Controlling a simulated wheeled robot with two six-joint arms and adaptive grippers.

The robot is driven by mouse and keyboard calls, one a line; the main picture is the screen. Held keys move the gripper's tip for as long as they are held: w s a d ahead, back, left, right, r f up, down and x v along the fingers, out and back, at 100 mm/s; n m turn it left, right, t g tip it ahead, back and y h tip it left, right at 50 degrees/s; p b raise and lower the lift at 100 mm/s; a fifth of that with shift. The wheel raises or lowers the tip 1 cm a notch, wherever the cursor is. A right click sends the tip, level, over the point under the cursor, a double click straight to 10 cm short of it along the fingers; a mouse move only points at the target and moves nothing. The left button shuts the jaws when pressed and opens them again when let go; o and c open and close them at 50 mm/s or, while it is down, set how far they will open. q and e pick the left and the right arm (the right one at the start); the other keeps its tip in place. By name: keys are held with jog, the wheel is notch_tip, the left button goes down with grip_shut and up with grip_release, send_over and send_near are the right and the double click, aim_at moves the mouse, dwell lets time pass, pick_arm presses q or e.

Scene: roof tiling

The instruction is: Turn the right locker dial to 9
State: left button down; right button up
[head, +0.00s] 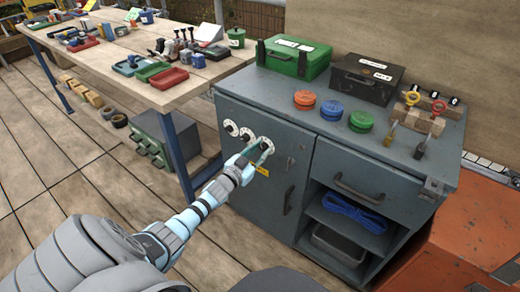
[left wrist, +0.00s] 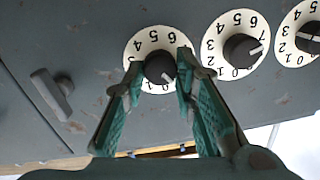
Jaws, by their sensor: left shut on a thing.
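The right locker dial (head: 267,144) is a white numbered disc with a dark knob on the front of the grey-blue cabinet. In the left wrist view it is the leftmost disc (left wrist: 136,48). Its knob (left wrist: 159,67) has a pale pointer line slanting to the lower right; fingers cover the digits there, so I cannot tell its number. My left gripper (head: 258,153) is shut on this knob, with one green finger on each side. My right gripper is not in view.
Two more dials, the middle one (head: 247,134) and the left one (head: 231,127), sit beside it. A dark door handle (head: 289,200) is to the right. The cabinet (head: 255,100) top holds boxes and colored discs. A wooden workbench (head: 120,65) stands at left.

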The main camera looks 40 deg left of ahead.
pick_arm(q)
jog(key=shift+n, duration=0.3)
jog(key=c, duration=1.3)
grip_release()
jog(key=s, duration=1.2)
jog(key=shift+d+r, duration=0.15)
jog(key=shift+d, duration=0.2)
